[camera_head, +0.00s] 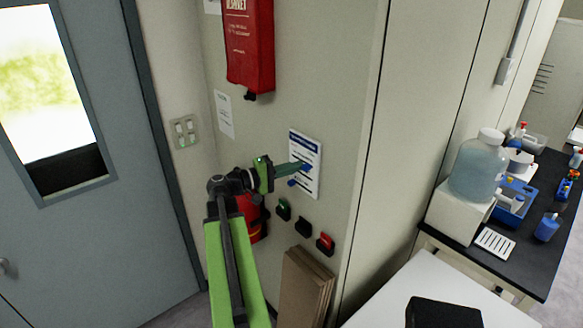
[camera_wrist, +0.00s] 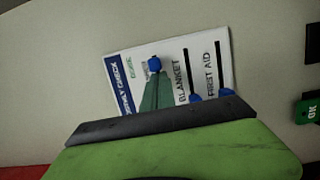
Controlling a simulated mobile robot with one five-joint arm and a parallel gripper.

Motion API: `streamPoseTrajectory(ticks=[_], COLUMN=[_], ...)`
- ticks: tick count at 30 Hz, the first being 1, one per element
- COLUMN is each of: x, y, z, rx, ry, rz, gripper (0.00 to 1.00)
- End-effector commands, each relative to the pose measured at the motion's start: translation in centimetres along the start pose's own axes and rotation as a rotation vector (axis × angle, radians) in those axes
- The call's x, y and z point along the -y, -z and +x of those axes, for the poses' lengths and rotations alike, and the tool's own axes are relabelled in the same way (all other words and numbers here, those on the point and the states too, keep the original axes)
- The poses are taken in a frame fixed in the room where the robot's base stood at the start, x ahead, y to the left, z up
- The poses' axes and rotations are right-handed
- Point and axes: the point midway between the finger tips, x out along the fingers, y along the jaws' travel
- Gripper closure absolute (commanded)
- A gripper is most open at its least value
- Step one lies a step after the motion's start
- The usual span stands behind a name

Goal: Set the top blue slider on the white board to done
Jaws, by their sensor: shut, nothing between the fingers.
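The white board (camera_head: 313,153) hangs on the wall with a dark blue header; it fills the middle of the wrist view (camera_wrist: 175,50), turned on its side. The top blue slider (camera_wrist: 154,64) sits toward the board's right side, level with the green DONE label (camera_wrist: 131,67); it shows in the head view (camera_head: 307,168). Two lower blue sliders (camera_wrist: 195,98) (camera_wrist: 227,92) sit toward the board's left side, at BLANKET and FIRST AID. My gripper (camera_head: 299,165) is shut and empty, its teal fingertips (camera_wrist: 155,80) right beside the top slider; contact is unclear. The fingers hide part of the top row.
A red fire blanket pouch (camera_head: 249,45) hangs above the board. Green, black and red wall tags (camera_head: 304,227) are below it. Brown panels (camera_head: 304,287) lean against the wall, and a red cylinder (camera_head: 253,226) stands behind my arm. A white table (camera_head: 405,285) is at lower right.

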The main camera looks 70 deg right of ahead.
Motion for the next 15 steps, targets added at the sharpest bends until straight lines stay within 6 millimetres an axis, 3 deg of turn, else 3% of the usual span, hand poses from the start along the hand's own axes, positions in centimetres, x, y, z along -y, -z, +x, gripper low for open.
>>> streamPoseTrajectory(ticks=[4, 8, 15], x=[0.0, 0.1, 0.1], y=[1.1, 3.6, 3.5], z=[-0.1, -0.7, -6.7], rx=[0.001, -0.007, -0.014], ry=[0.0, 0.0, 0.0], rz=[0.0, -0.001, -0.001], gripper=[1.0, 1.0, 1.0])
